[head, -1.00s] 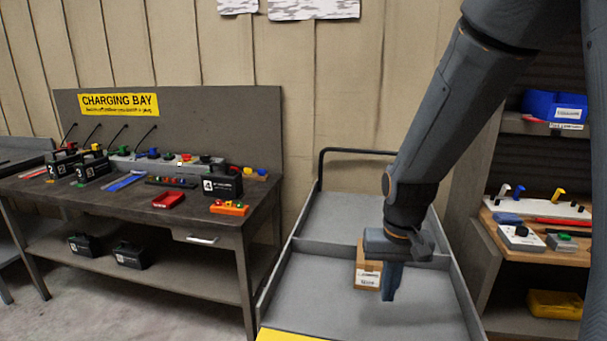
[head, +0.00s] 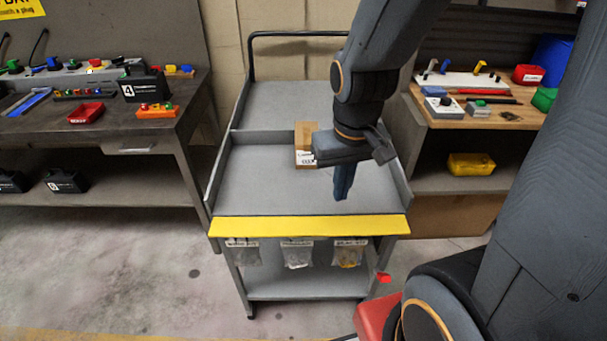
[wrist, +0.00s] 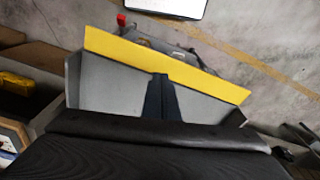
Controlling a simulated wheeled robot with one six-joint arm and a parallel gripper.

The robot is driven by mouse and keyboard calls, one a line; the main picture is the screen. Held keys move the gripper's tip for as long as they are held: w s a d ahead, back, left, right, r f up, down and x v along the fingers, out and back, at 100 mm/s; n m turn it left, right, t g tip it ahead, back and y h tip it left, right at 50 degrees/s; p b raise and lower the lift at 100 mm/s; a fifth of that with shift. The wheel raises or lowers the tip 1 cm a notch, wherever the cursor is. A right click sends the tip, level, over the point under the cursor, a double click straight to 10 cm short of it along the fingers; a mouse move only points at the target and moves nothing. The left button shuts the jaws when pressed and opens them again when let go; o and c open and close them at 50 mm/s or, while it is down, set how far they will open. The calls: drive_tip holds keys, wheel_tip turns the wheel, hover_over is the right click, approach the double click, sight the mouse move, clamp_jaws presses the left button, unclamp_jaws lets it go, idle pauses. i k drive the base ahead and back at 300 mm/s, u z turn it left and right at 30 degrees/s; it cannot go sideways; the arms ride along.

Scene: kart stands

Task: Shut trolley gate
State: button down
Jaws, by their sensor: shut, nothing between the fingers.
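The grey trolley (head: 265,190) stands in front of me with its yellow gate (head: 310,226) across the near end. The gate looks folded outward and down from the tray floor, with no wall standing at that end. In the wrist view the yellow gate (wrist: 165,65) runs beyond the fingertips. My gripper (head: 342,196) is shut and empty, pointing down over the tray's near compartment, inside the gate. In the wrist view my gripper (wrist: 161,80) is above the grey tray floor. Whether the fingertips touch the floor is unclear.
A cardboard box (head: 305,133) is in the tray by the divider, just behind my gripper. Bags (head: 297,253) hang below the gate. A red part (head: 383,277) is at the trolley's right leg. Benches flank the trolley, the charging bench (head: 150,140) on the left.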

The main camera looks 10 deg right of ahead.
sight(305, 229)
drive_tip(key=z, duration=1.8)
drive_tip(key=k, duration=0.75)
drive_tip(key=u, duration=1.35)
